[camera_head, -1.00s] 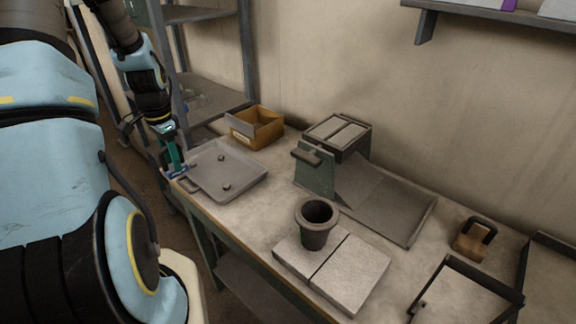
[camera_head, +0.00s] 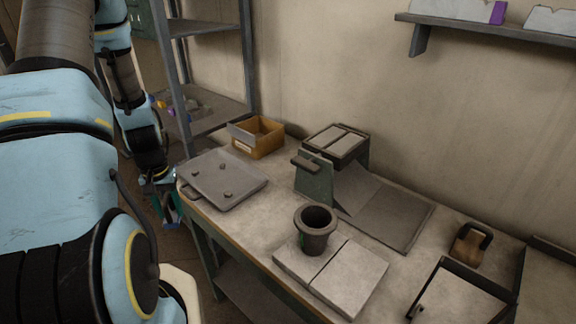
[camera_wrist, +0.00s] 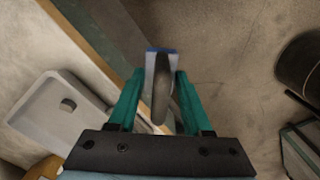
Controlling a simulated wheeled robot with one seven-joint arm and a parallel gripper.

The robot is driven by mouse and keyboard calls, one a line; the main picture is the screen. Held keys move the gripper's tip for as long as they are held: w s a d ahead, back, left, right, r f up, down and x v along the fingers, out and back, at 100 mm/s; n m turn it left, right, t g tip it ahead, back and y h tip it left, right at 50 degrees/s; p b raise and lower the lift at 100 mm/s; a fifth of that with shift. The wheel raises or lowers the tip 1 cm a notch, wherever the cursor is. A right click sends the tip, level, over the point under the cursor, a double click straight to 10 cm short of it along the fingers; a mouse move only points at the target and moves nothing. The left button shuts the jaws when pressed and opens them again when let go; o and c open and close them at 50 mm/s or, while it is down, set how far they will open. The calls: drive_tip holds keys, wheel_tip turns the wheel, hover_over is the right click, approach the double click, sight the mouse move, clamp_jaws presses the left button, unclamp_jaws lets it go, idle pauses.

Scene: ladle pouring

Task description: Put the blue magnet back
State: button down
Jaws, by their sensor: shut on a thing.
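My gripper (camera_wrist: 160,78) is shut on the blue magnet (camera_wrist: 160,52), seen in the wrist view as a pale and dark piece with a blue edge between the teal fingers. In the head view my gripper (camera_head: 172,207) is low at the left, beside the bench's left end; the magnet cannot be made out there. The grey tray (camera_head: 207,199) lies on the bench just right of my gripper, with three small dark knobs on it. It also shows in the wrist view (camera_wrist: 35,112), left of the fingers.
A metal shelf rack (camera_head: 205,120) stands behind, with small coloured pieces (camera_head: 171,112) near my arm. An orange box (camera_head: 262,143), a dark cup (camera_head: 316,235) on pale slabs (camera_head: 350,275) and a padlock-shaped block (camera_head: 470,243) stand on the bench. Floor (camera_wrist: 235,60) shows below my gripper.

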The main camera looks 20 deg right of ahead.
drive_tip(key=f+n, duration=0.1)
drive_tip(key=s+f+n, duration=0.1)
drive_tip(key=shift+s+a+n, duration=0.1)
drive_tip(key=shift+a+n, duration=0.2)
drive_tip(key=shift+a, duration=0.1)
